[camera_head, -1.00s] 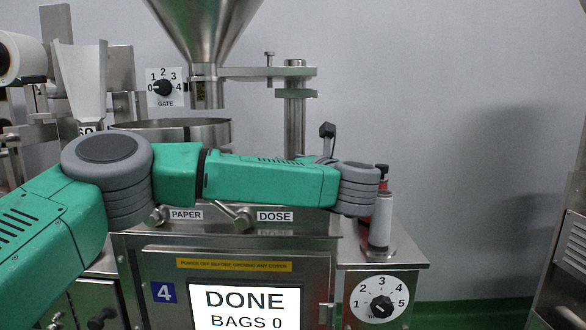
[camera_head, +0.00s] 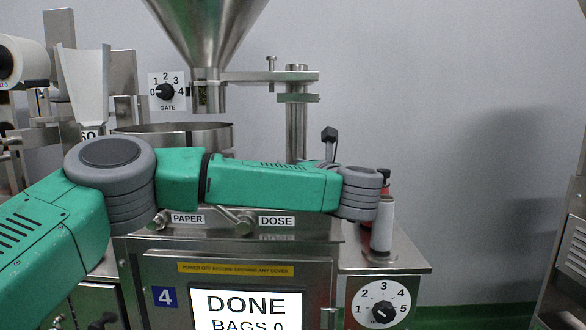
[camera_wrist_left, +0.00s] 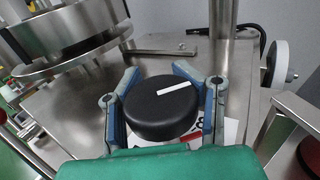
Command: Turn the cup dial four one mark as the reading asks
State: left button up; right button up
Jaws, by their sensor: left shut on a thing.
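The cup dial (camera_wrist_left: 160,108) is a round black knob with a white line on its top, seen in the left wrist view. My left gripper (camera_wrist_left: 160,76) is shut on it, with one blue-grey finger on each side. A white plate with a dark figure and a red mark shows partly under the knob; its scale is mostly hidden. In the head view my arm crosses in front of the machine and hides the gripper and the dial. The machine's screen (camera_head: 245,306) reads DONE, BAGS 0, and a blue plate (camera_head: 165,296) reads 4. My right gripper is out of view.
A steel hopper (camera_head: 207,35) and a gate dial (camera_head: 166,91) stand behind my arm. A 1-to-5 dial (camera_head: 381,303) is on the lower front. Free room lies to the right.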

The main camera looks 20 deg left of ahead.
pick_arm(q)
jog(key=shift+s+d+f, duration=0.1)
jog(key=shift+d+f, duration=0.2)
jog(key=shift+f, duration=0.05)
jog(key=o, duration=1.3)
jog(key=shift+d+r, duration=0.1)
jog(key=shift+r, duration=0.15)
jog(key=shift+d, duration=0.1)
jog(key=v, duration=1.2)
